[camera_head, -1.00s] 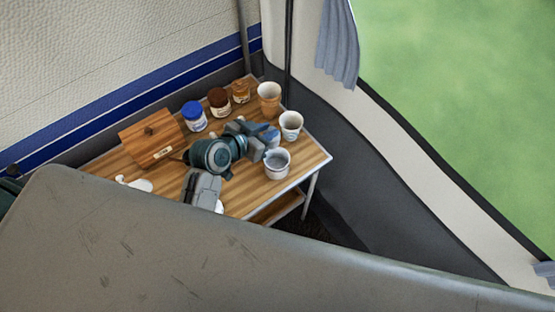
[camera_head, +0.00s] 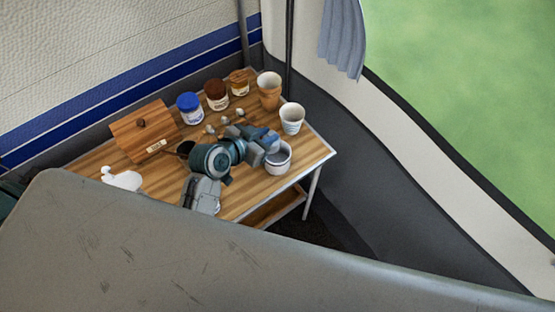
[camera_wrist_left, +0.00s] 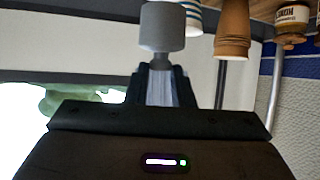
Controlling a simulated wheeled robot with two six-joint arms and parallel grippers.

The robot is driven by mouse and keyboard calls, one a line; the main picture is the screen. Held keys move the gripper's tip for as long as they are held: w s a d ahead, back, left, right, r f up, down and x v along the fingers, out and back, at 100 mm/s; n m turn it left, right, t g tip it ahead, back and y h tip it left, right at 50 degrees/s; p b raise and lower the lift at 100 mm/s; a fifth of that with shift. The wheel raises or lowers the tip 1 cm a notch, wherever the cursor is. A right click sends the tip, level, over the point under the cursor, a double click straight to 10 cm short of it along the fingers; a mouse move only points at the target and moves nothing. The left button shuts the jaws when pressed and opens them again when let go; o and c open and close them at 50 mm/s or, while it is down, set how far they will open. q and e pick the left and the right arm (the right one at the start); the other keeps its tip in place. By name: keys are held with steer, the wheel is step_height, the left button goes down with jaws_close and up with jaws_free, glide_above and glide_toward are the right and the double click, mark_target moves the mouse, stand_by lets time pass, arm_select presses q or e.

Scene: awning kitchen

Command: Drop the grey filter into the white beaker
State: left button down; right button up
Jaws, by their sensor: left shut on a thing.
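My left gripper (camera_head: 267,142) is over the right part of the wooden table. In the left wrist view the gripper (camera_wrist_left: 161,72) is shut on a grey filter (camera_wrist_left: 162,26), which sticks out beyond the fingertips. In the head view the gripper hides most or all of the filter. A white beaker (camera_head: 281,167) with a dark inside stands upright at the table's near right edge. The gripper overlaps its left rim; I cannot tell their height apart. My right gripper is not in view.
A striped white cup (camera_head: 292,119) and stacked brown cups (camera_head: 269,91) stand behind the beaker. Several jars, including a blue-lidded one (camera_head: 189,108), line the back. A wooden box (camera_head: 144,130) and a white item (camera_head: 122,179) are at the left. A grey surface (camera_head: 200,255) fills the foreground.

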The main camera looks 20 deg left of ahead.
arm_select(q)
steer(key=c, duration=1.2)
jaws_free()
steer(key=shift+o, duration=0.2)
steer(key=shift+s+a+r, duration=0.2)
steer(key=shift+s+a, duration=0.05)
steer(key=shift+s, duration=0.15)
steer(key=b+v, duration=0.3)
steer(key=v, duration=0.6)
steer(key=shift+s+r, duration=0.25)
steer(key=shift+s, duration=0.05)
steer(key=shift+a, duration=0.1)
